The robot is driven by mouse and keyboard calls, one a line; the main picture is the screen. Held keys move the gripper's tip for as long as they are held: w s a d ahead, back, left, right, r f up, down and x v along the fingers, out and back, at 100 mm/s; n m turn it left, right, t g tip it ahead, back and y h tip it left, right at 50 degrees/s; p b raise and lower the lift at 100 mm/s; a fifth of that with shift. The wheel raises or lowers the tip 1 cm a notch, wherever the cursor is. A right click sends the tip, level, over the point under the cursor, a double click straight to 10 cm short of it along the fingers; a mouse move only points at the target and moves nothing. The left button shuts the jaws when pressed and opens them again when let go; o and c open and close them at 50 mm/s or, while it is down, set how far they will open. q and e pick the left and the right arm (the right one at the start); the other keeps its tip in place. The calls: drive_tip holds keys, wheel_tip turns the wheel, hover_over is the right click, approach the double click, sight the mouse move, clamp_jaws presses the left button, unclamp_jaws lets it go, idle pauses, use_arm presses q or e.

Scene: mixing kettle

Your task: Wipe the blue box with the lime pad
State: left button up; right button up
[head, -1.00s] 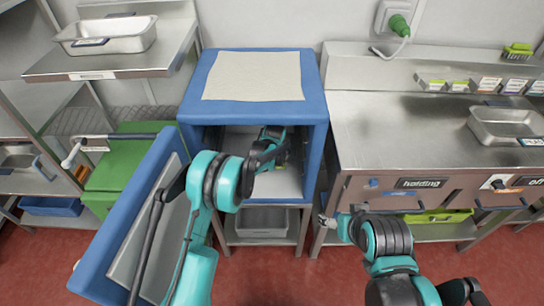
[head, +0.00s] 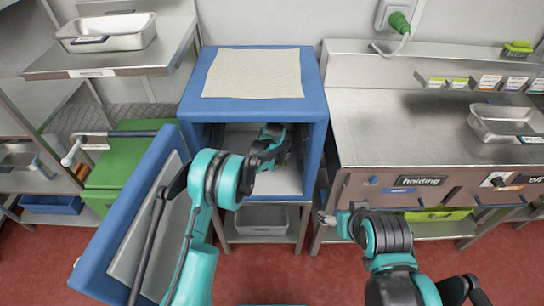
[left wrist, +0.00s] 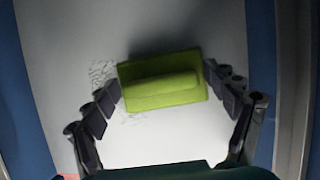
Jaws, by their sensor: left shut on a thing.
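The blue box (head: 314,125) stands in the middle with its door (head: 125,215) swung open to the left. My left arm reaches in through the open front. In the left wrist view my left gripper (left wrist: 163,88) is shut on the lime pad (left wrist: 165,80), holding it between its fingers. The pad is over or against a pale inner surface (left wrist: 165,145) of the box; contact cannot be told. Dark scribble marks (left wrist: 101,72) show on that surface, beside and below the pad. My right gripper (head: 326,219) is outside, by the counter's left front corner; its fingers are too small to read.
A beige cloth (head: 253,74) lies on the box top. A steel counter (head: 400,125) with a metal pan (head: 505,122) is at right. A lime brush-like item (head: 518,47) sits on the upper ledge. The box's side walls and open door bound the left arm closely.

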use_arm(q)
drive_tip(key=shift+f, duration=0.7)
drive_tip(key=shift+a, duration=0.1)
